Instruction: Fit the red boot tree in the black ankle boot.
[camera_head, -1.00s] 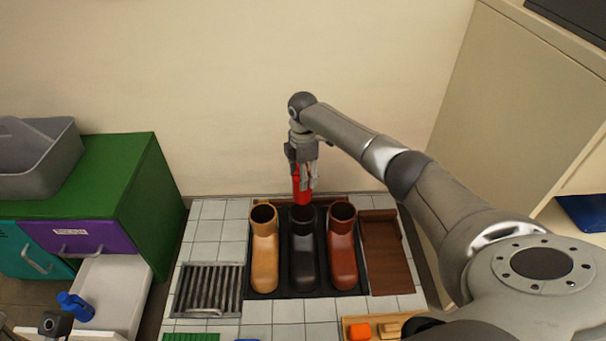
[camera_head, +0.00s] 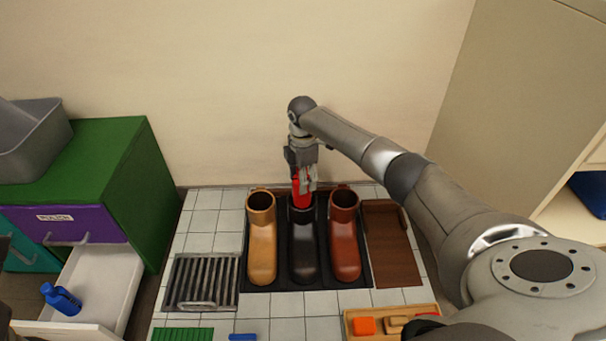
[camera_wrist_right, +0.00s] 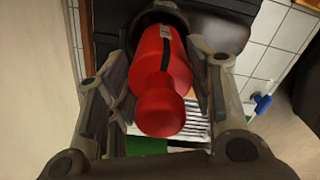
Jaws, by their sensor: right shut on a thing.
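The black ankle boot (camera_head: 303,254) stands in the middle of a row of three boots, with its shaft opening toward the wall. My right gripper (camera_head: 302,184) is above its shaft, pointing down and shut on the red boot tree (camera_head: 301,192). The tree's lower end is at the boot's opening; how deep it sits inside is hidden. In the right wrist view the red boot tree (camera_wrist_right: 160,80) lies between the two fingers, its knob toward the camera and the dark boot rim behind it. My left gripper is not in view.
A tan boot (camera_head: 262,245) and a reddish-brown boot (camera_head: 344,245) stand close on either side, on a black tray (camera_head: 290,286). A grate (camera_head: 200,282), a brown board (camera_head: 391,250) and a wooden box (camera_head: 420,311) lie around. An open drawer (camera_head: 108,275) holds a blue bottle (camera_head: 61,298).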

